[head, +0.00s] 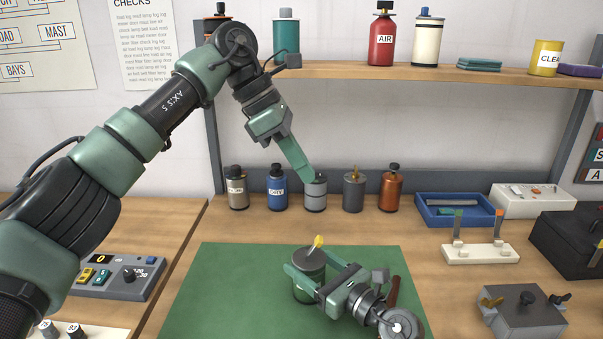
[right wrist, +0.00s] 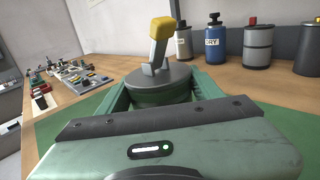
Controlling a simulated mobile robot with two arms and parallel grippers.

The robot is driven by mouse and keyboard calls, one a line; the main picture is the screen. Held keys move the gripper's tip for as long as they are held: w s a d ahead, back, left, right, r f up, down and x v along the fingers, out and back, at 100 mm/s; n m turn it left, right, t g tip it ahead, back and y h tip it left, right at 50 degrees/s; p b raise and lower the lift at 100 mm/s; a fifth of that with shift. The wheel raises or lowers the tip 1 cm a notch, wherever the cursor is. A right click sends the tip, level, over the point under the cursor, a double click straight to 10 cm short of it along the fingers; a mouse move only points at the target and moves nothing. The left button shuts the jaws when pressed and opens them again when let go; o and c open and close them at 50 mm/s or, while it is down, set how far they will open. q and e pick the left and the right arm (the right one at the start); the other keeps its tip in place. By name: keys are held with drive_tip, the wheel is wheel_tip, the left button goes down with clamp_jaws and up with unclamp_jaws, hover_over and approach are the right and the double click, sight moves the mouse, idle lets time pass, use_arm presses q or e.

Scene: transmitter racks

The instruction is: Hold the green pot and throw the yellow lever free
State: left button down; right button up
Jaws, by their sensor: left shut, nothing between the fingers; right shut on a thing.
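The green pot (head: 309,278) stands on the green mat (head: 215,290), with a grey lid. A lever with a yellow tip (head: 318,241) rises from the lid, leaning a little to the right in the head view. In the right wrist view the yellow lever (right wrist: 162,28) stands over the grey top of the green pot (right wrist: 160,84). My right gripper (head: 305,282) is shut on the pot, one finger along each side. My left gripper (head: 310,177) is shut and empty, raised above and behind the pot, in front of the grey canister (head: 316,196).
Several canisters, including a blue one (head: 277,189) and a copper one (head: 390,190), line the back of the bench. A blue tray (head: 430,217), a white switch block (head: 480,254) and a grey box (head: 523,318) stand at right. The mat's left part is clear.

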use_arm(q)
drive_tip(key=c, duration=1.3)
unclamp_jaws()
drive_tip(key=shift+f, duration=0.3)
drive_tip(key=shift+c, duration=0.2)
drive_tip(key=shift+o, duration=0.5)
wheel_tip(320, 180, down, 7)
drive_tip(key=a+g+h, duration=0.1)
drive_tip(key=h, duration=0.3)
drive_tip(key=shift+f+m, duration=0.15)
drive_tip(key=shift+m, duration=0.15)
drive_tip(key=t+h, duration=0.1)
drive_tip(key=h, duration=0.2)
approach(315, 248)
drive_tip(key=d+r, duration=0.1)
drive_tip(key=d, duration=0.1)
drive_tip(key=x, duration=1.1)
drive_tip(key=shift+w+d, duration=0.3)
drive_tip(key=shift+w, duration=0.1)
drive_tip(key=shift+r, duration=0.1)
